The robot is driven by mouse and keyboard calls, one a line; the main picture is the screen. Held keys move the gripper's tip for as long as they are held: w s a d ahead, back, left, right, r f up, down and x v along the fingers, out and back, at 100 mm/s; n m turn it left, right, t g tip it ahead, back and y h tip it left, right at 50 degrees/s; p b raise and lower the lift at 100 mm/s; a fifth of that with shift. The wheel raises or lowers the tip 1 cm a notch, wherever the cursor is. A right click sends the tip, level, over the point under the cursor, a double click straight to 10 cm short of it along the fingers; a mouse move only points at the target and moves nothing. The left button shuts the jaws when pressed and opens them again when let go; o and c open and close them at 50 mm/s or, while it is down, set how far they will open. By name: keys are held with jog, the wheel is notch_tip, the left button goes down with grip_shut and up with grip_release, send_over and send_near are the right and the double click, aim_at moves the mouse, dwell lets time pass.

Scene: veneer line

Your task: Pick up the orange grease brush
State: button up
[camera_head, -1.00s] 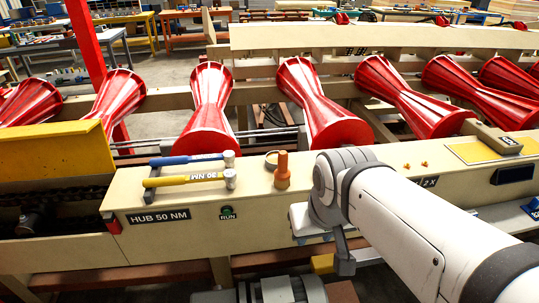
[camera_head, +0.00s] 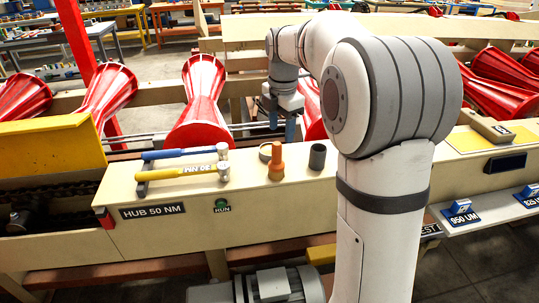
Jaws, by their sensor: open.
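The orange grease brush (camera_head: 276,162) stands upright on the cream ledge of the machine frame, its wider base down. It looks like a short orange post; I cannot make out bristles. My gripper (camera_head: 281,122) hangs beyond and above it, over the gap by the red rollers, with its blue-tipped fingers pointing down. It is open and I see nothing held. It appears apart from the brush. My arm's large joint covers part of the rollers and of the ledge to the right.
Red rollers (camera_head: 202,100) line the far side.

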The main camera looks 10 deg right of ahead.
aim_at(277, 143)
jog(key=w+n, duration=0.1)
jog(key=w+f+n, duration=0.1)
jog(key=w, duration=0.1)
jog(key=w+n, duration=0.1)
jog(key=n, duration=0.1)
jog(key=shift+w+f+g, duration=0.2)
jog(key=shift+f+g, duration=0.1)
jog(key=shift+f, duration=0.05)
jog(key=shift+w+f, duration=0.1)
jog(key=shift+f, duration=0.1)
notch_tip(277, 143, down, 7)
jog(key=shift+w+f+p, duration=0.1)
jog(key=shift+f+p, duration=0.1)
jog(key=shift+p, duration=0.65)
jog(key=c, duration=1.1)
